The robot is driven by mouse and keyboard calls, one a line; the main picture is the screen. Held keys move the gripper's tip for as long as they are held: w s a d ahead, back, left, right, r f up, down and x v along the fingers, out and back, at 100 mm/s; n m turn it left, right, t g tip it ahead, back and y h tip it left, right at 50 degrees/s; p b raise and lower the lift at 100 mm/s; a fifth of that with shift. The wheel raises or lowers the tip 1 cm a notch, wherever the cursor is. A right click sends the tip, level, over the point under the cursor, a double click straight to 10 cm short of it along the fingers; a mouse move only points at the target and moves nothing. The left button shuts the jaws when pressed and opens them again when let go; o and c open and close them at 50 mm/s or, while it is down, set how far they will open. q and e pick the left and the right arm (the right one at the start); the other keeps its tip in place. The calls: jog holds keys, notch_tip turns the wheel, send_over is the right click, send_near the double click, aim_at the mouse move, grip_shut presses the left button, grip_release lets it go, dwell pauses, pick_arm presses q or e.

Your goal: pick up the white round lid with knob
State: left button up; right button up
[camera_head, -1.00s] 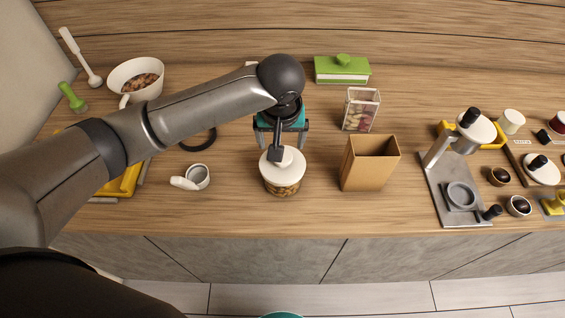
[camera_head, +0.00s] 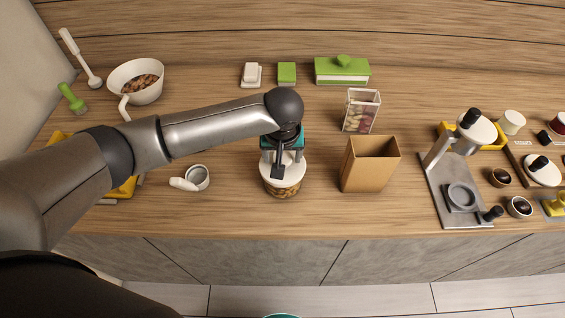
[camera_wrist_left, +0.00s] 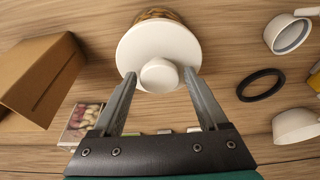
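The white round lid with a knob (camera_head: 291,170) sits on a glass jar (camera_head: 283,191) with brown contents, near the counter's front. In the left wrist view the lid (camera_wrist_left: 135,45) is a white disc with its round knob (camera_wrist_left: 158,77) towards the gripper. My left gripper (camera_head: 283,160) is above the lid, partly hiding it. In the wrist view its fingers (camera_wrist_left: 160,80) are open, one on each side of the knob, with small gaps showing. My right gripper is in neither view.
An open cardboard box (camera_head: 368,166) stands close to the right of the jar. A white cup (camera_head: 196,178) lies to the left. A clear container (camera_head: 360,112) stands behind the box. A dark ring (camera_wrist_left: 261,85) shows in the wrist view.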

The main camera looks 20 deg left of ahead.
pick_arm(q)
jog(key=c, duration=1.1)
jog(key=shift+r, duration=0.15)
